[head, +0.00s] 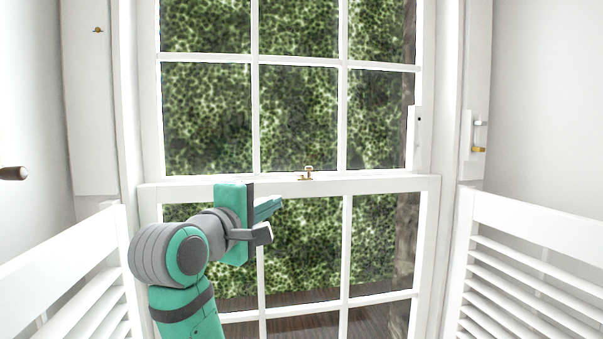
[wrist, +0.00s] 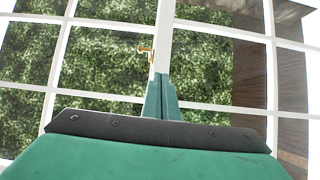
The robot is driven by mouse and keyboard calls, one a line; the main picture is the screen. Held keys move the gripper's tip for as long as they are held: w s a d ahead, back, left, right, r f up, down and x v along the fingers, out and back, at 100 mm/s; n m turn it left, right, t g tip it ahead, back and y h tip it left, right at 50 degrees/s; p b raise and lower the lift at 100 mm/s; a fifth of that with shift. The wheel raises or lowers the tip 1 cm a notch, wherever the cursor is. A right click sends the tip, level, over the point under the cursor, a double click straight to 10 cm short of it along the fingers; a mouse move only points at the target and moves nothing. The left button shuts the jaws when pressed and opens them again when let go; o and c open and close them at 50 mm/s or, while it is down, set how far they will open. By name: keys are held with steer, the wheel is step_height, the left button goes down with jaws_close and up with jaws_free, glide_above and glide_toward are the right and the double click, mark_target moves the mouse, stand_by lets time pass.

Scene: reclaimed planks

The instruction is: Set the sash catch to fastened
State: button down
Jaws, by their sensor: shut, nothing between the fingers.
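The sash catch (head: 307,174) is a small brass fitting on the meeting rail (head: 370,185) of the white sash window, right of the middle in the head view. It also shows in the wrist view (wrist: 147,51), just beyond my fingertips and a little to the left. Whether it is fastened I cannot tell at this size. My gripper (head: 272,207) is green, with its fingers shut together and empty. It is in front of the lower sash, left of and lower than the catch in the head view, and apart from it.
White louvred shutters (head: 530,235) stand open at both sides of the window. A small latch with a brass end (head: 478,149) is on the right frame, and a dark knob (head: 14,173) is at the far left. The space before the panes looks clear.

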mark_target(308, 169)
steer(key=shift+h, duration=0.3)
steer(key=s+r, duration=0.1)
steer(key=r, duration=0.2)
steer(key=s+r, duration=0.1)
steer(key=r, duration=0.1)
steer(key=shift+s+d+r, duration=0.15)
steer(key=shift+s+d, duration=0.15)
steer(key=x, duration=1.4)
steer(key=shift+d+f, duration=0.1)
steer(key=shift+f, duration=0.1)
